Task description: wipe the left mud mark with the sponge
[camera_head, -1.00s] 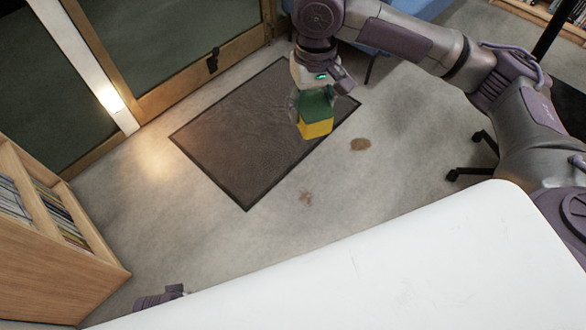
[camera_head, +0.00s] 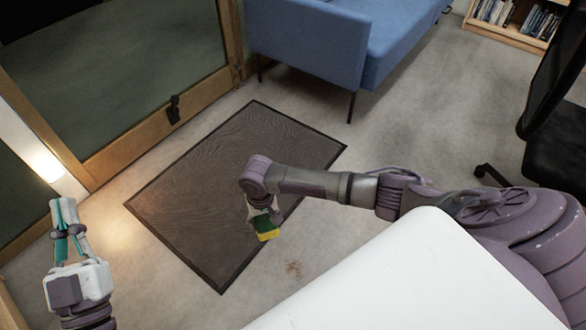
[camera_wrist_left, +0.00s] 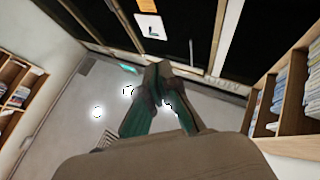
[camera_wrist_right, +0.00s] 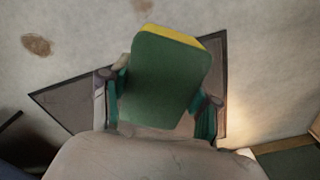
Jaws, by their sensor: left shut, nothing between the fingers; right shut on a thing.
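The left mud mark (camera_head: 293,268) is a faint brown smudge on the floor beside the mat's lower right edge; it shows partly at the top of the right wrist view (camera_wrist_right: 142,4). The sponge (camera_head: 268,228) is green and yellow. My right gripper (camera_head: 262,212) is shut on it, and it appears above and left of the mark in the head view; its height is unclear. The sponge fills the middle of the right wrist view (camera_wrist_right: 168,80). A darker mud mark (camera_wrist_right: 37,45) lies left there, hidden in the head view. My left gripper (camera_head: 63,205) is shut and empty, far left.
A dark mat (camera_head: 190,195) lies on the grey floor. A white tabletop (camera_head: 400,285) fills the front. A blue sofa (camera_head: 310,45) stands behind, a black chair (camera_head: 560,140) at right, and glass doors (camera_head: 110,70) at left. Shelves (camera_wrist_left: 290,95) show in the left wrist view.

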